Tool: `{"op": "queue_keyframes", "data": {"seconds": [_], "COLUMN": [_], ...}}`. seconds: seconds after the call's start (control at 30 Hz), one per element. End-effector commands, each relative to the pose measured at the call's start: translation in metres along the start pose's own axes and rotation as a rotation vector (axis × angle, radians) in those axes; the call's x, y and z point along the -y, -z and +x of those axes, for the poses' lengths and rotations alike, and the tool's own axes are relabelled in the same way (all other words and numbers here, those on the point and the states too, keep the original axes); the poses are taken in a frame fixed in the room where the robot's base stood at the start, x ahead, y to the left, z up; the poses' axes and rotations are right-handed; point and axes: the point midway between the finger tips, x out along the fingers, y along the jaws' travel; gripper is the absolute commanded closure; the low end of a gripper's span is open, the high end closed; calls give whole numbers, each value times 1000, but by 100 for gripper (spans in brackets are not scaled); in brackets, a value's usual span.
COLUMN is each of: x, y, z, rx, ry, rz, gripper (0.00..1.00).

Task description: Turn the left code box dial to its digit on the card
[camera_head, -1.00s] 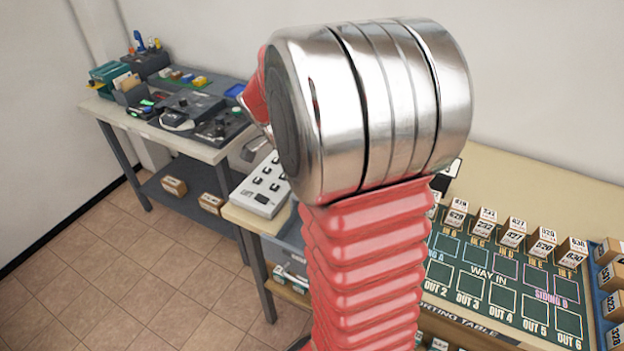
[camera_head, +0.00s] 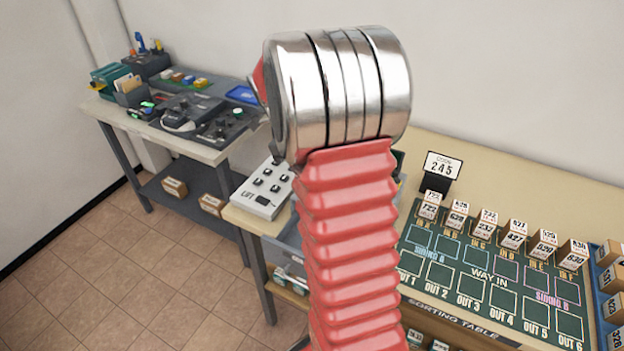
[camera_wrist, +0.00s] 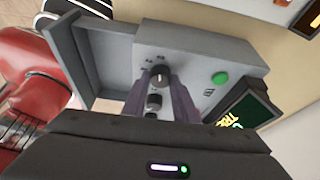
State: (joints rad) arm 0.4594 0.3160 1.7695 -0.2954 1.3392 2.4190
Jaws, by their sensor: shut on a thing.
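The code box (camera_wrist: 200,58) is a grey box in the wrist view. My gripper (camera_wrist: 160,78) is over its face, shut on a small round dial (camera_wrist: 160,74) with a light pointer mark. Another dark knob (camera_wrist: 154,103) shows between the fingers, nearer the wrist. I cannot make out the digits around the dial. The card (camera_head: 443,166) stands upright at the back of the sorting table in the head view and reads 245. My arm hides the code box and gripper in the head view.
The code box has a green button (camera_wrist: 220,78); a dark screen (camera_wrist: 248,112) is beside it. A white switch box (camera_head: 264,190) and the sorting table (camera_head: 480,325) with several small boxes are near my arm. A side bench (camera_head: 205,150) stands back left.

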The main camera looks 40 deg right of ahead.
Motion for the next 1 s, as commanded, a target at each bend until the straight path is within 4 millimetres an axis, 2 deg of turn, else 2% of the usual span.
{"op": "queue_keyframes", "data": {"seconds": [0.57, 0.6, 0.83, 1.0], "x": [0, 0, 0, 1], "y": [-2, -2, -1, 0], "z": [0, 0, 0, 0], "rx": [5, 5, 3, 2], "ry": [-17, -17, -17, -17], "rz": [42, 42, 42, 42], "gripper": [97, 72, 56, 56]}}
